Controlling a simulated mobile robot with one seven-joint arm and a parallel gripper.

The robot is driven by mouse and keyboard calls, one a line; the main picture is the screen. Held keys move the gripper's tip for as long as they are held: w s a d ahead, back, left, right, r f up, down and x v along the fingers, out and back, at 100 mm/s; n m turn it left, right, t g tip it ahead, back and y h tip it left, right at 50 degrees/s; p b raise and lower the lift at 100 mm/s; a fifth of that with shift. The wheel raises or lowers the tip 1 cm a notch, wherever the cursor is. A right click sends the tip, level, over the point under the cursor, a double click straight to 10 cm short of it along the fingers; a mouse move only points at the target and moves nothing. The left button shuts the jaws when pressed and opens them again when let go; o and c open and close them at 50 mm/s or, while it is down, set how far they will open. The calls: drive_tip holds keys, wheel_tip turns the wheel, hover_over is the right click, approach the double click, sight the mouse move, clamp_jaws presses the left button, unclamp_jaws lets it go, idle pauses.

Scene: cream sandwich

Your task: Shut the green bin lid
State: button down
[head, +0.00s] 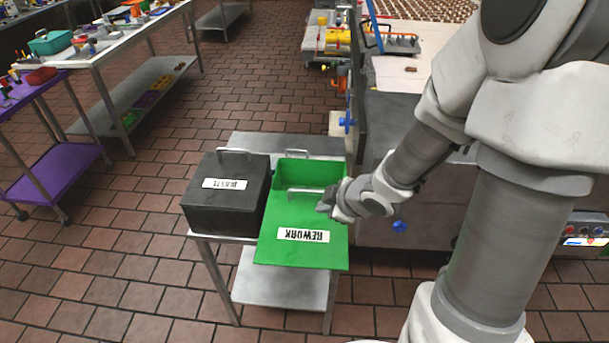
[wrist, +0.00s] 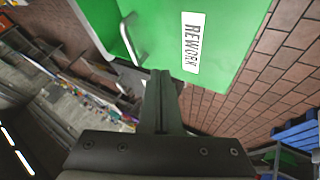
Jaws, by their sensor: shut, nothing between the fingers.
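The green bin (head: 295,176) stands on a metal stand, and its inside shows. Its green lid (head: 278,250) is open, swung over to the near side, with a white REWORK label (head: 303,235) that reads upside down. A metal handle (head: 306,190) is on the lid near the bin opening. My gripper (head: 324,207) is at the lid's right side, close to the handle. In the wrist view my gripper's fingers (wrist: 161,78) are together and empty, beside the handle (wrist: 131,42) and the lid (wrist: 227,22). I cannot tell whether they touch the lid.
A black WASTE bin (head: 225,207), closed, stands left of the green bin on the same metal stand (head: 250,282). A large machine (head: 430,225) stands close on the right. A purple cart (head: 58,170) is at far left. Tiled floor is free between.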

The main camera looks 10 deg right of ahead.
drive_tip(key=b, duration=0.6)
approach(299, 213)
drive_tip(key=x, duration=0.5)
drive_tip(key=shift+f, duration=0.1)
drive_tip(key=shift+w+d+r+p, duration=0.25)
drive_tip(key=shift+w+r+p, duration=0.15)
drive_tip(key=shift+w+p, duration=0.2)
drive_tip(key=shift+w+d+r+p, duration=0.3)
drive_tip(key=shift+w+r+p, duration=0.1)
drive_tip(key=shift+w+p, duration=0.15)
drive_tip(key=shift+w+d, duration=0.2)
drive_tip(key=shift+w, duration=0.35)
drive_tip(key=shift+w+r, duration=0.1)
